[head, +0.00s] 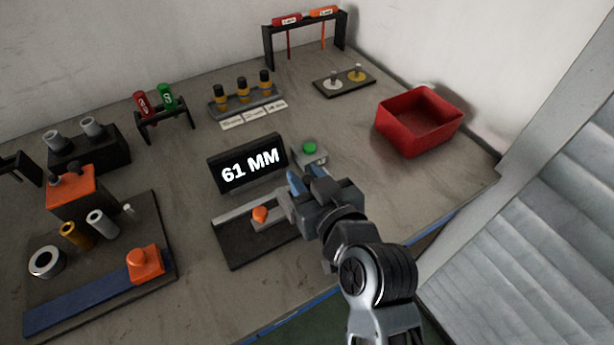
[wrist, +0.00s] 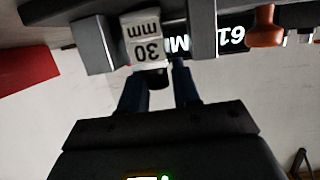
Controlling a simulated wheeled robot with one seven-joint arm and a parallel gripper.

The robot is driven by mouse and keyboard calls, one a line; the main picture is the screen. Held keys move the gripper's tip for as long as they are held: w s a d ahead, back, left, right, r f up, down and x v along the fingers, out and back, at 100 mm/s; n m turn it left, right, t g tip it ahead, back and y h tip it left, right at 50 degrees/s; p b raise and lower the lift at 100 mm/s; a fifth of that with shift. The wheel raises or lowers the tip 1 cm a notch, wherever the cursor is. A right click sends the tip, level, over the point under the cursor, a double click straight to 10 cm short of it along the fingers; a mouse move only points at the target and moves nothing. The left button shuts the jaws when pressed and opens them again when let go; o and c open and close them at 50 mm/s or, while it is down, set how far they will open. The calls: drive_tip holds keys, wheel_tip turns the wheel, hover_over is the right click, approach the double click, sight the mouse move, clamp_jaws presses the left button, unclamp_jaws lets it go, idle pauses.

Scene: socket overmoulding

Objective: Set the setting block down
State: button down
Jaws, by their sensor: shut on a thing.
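The setting block (wrist: 143,45) is a pale block marked "30 mm", upside down in the wrist view, with a dark knob at its end. My gripper (wrist: 160,88) has its two blue fingers shut on that knob. In the head view my gripper (head: 300,188) is at the right end of the measuring fixture (head: 250,248), and the block is hidden behind it. In the wrist view the block is beside a grey block (wrist: 94,45) on the left, with a grey upright (wrist: 202,30) to its right. I cannot tell whether the block touches the fixture.
A display (head: 248,168) reads "61 MM" behind the fixture, with an orange knob (head: 260,214) in front. A green button box (head: 309,150) stands close behind my gripper. A red bin (head: 418,122) is at the right.

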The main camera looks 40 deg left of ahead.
drive_tip(key=shift+f, duration=0.15)
drive_tip(key=c, duration=0.8)
unclamp_jaws()
drive_tip(key=shift+d+r, duration=0.15)
drive_tip(key=shift+r, duration=0.05)
drive_tip(key=b+v, duration=0.1)
drive_tip(key=v, duration=1.1)
